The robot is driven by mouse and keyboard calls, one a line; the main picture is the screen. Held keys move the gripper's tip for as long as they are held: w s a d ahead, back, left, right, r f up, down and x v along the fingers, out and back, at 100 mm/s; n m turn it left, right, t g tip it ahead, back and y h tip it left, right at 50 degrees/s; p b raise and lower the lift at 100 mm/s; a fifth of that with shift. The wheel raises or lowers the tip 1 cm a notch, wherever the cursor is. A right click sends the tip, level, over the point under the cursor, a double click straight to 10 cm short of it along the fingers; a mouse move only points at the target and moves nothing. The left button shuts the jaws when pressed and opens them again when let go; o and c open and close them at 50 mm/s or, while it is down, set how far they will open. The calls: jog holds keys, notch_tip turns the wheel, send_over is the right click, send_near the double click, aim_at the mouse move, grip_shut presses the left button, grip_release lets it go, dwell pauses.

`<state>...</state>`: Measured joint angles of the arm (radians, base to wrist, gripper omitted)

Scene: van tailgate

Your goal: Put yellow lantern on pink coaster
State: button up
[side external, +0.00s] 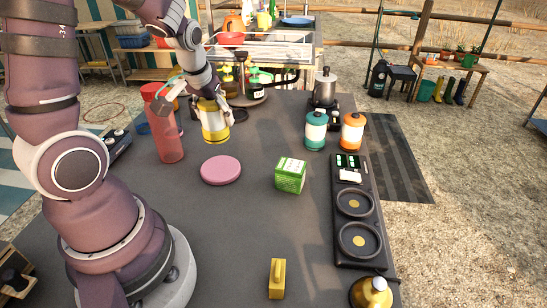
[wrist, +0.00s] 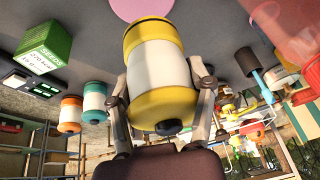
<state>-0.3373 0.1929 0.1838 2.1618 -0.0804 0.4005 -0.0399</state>
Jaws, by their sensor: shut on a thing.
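The yellow lantern (side external: 215,124) has a white middle band and stands upright in my gripper, behind the pink coaster. In the wrist view the lantern (wrist: 160,72) fills the middle, with a finger on each side. My gripper (side external: 208,102) is shut on it; the fingers also show in the wrist view (wrist: 162,98). Whether the lantern's base touches the table cannot be told. The pink coaster (side external: 221,170) lies flat and bare on the dark table, in front of the lantern. Its edge also shows at the top of the wrist view (wrist: 142,8).
A red bottle (side external: 168,130) stands just left of the lantern. A green box (side external: 290,175) is right of the coaster. Teal (side external: 315,130) and orange (side external: 352,132) lanterns stand further right.

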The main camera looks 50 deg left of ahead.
notch_tip(320, 180, down, 8)
jog(key=shift+s+a+r, duration=0.1)
jog(key=o, duration=1.2)
